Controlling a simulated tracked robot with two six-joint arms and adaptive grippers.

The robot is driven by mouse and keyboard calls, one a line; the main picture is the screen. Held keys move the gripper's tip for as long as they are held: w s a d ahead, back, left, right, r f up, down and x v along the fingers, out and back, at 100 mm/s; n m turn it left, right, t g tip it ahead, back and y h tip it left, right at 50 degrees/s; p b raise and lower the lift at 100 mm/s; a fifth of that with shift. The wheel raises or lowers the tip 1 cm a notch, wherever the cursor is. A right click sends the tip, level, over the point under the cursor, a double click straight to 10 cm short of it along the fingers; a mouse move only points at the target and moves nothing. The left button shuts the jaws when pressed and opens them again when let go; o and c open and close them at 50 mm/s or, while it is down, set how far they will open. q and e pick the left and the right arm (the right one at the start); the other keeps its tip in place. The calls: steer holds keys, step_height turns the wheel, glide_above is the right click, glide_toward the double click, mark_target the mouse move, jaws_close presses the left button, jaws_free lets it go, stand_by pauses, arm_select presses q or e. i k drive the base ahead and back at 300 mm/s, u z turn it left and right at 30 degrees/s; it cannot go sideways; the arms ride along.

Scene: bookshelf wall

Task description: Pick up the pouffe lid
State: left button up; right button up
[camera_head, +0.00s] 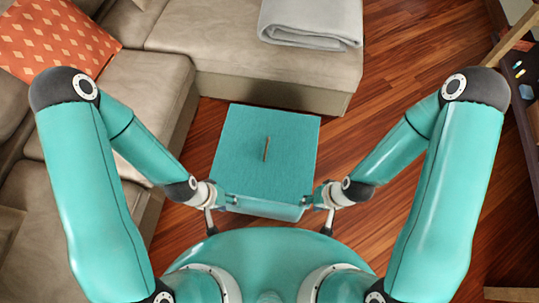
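The pouffe lid (258,160) is the square teal top of a pouffe on the floor, in the middle of the head view. A thin brown strap (266,149) lies at its centre. The front side of the pouffe (268,208) shows as a narrow band below the lid's near edge. My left gripper (221,212) is at the near left corner, its fingers spread apart. My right gripper (318,211) is at the near right corner, its fingers also spread. One finger of each meets the pouffe's edge in the picture; I cannot tell whether they touch it.
A beige sofa (155,85) runs along the left and behind the pouffe, with an orange patterned cushion (55,40) and a folded grey blanket (312,22). The wooden floor (400,75) is clear to the right. A dark shelf (522,85) stands at the right edge.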

mark_target(262, 154)
steer(key=z, duration=1.55)
steer(key=i, duration=0.1)
steer(key=u, duration=3.05)
steer(key=k, duration=0.25)
steer(key=z, duration=0.3)
steer(key=k, duration=0.9)
steer(key=u, duration=0.2)
steer(key=i, duration=0.75)
steer(key=z, duration=0.1)
